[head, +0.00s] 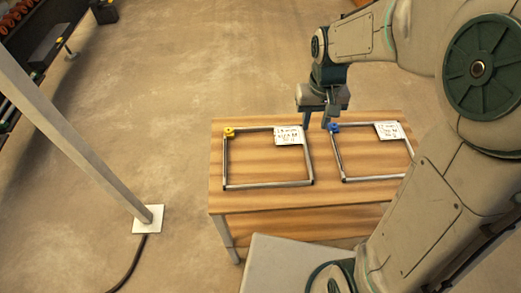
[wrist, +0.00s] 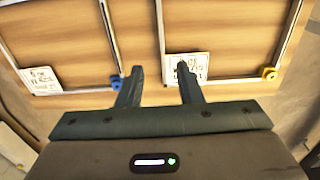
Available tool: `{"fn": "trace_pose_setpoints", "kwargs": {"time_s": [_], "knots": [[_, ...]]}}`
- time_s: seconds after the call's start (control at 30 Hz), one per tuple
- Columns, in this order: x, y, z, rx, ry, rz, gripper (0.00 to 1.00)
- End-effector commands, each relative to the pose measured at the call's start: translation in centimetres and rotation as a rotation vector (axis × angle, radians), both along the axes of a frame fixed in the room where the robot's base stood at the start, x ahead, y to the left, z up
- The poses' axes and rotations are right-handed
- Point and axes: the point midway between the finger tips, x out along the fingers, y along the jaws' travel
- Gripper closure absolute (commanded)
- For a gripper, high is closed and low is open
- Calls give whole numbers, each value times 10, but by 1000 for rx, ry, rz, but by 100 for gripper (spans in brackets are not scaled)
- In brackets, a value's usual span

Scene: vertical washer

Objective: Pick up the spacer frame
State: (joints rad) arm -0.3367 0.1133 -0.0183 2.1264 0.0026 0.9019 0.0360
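Two rectangular spacer frames lie flat on a wooden table. The left frame (head: 226,160) has a yellow corner clip (head: 229,132); the right frame (head: 338,160) has a blue corner clip (head: 334,128). Each carries a white label with writing. My gripper (head: 316,123) hangs near the table's back edge, between the two frames; its height above the table is hard to tell. In the wrist view my gripper (wrist: 159,70) is open and empty, with the blue clip (wrist: 116,82) beside the left finger and the yellow clip (wrist: 269,73) farther right. My arm hides part of the right frame.
The wooden table (head: 260,200) has bare margins around the frames. A metal post (head: 90,140) on a white base plate stands on the floor at left, with a dark hose beside it. Racks and equipment stand at the far upper left. Open floor lies behind the table.

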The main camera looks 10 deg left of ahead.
Motion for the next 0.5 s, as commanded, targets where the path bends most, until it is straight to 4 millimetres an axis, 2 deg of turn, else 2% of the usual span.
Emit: {"fn": "trace_pose_setpoints", "kwargs": {"time_s": [0.03,0.2,0.3,0.5], "knots": [[-1,-1,-13,-2,6,0,67],[-1,0,-46,-1,5,-1,67],[-1,0,-58,-1,4,0,67],[0,1,-71,-1,2,0,67]]}}
